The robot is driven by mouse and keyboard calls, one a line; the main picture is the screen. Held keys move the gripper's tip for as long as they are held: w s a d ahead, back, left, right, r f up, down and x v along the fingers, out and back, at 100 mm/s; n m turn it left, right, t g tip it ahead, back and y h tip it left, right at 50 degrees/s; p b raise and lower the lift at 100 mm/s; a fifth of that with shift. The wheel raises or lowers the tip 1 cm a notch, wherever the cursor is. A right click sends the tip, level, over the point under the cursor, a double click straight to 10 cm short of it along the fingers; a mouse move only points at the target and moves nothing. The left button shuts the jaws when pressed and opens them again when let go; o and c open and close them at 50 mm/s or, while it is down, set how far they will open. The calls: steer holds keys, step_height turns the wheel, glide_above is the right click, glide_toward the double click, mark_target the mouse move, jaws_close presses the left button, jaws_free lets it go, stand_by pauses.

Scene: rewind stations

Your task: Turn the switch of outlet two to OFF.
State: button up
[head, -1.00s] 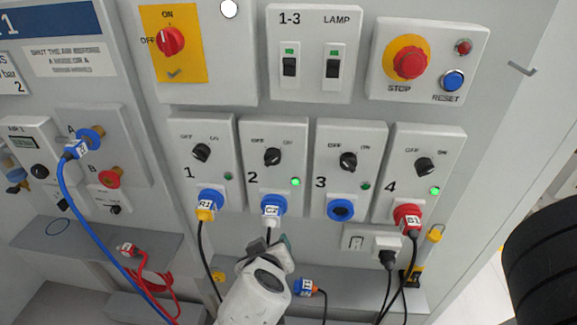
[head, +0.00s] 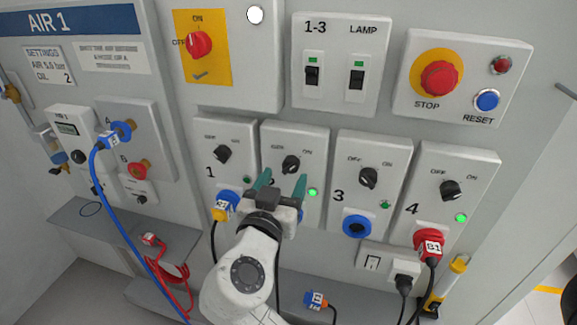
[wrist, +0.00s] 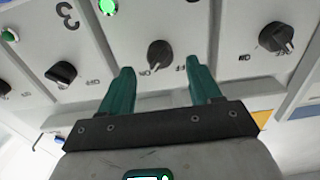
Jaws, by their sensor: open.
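The outlet two switch (head: 291,164) is a black rotary knob between OFF and ON on a pale panel. In the wrist view, the same knob (wrist: 160,53) sits between and just beyond my fingertips, its light mark apparently towards ON. The outlet two lamp (head: 313,192) is lit green; it also shows in the wrist view (wrist: 107,7). My gripper (head: 281,184) is open and empty, its two teal fingers (wrist: 160,70) pointing at the panel, seemingly not touching the knob. The gripper hides the lower part of outlet two, with its socket.
Neighbouring knobs are outlet one's (head: 222,153) and outlet three's (head: 368,178). A blue plug (head: 226,204) sits in outlet one, close left of my gripper. Outlet four's lamp (head: 461,218) is lit. The red STOP button (head: 440,79) is at upper right.

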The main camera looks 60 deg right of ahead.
mark_target(288, 170)
steer(key=shift+p+x, duration=0.35)
steer(key=shift+x, duration=1.6)
steer(key=shift+c, duration=0.2)
steer(key=c, duration=1)
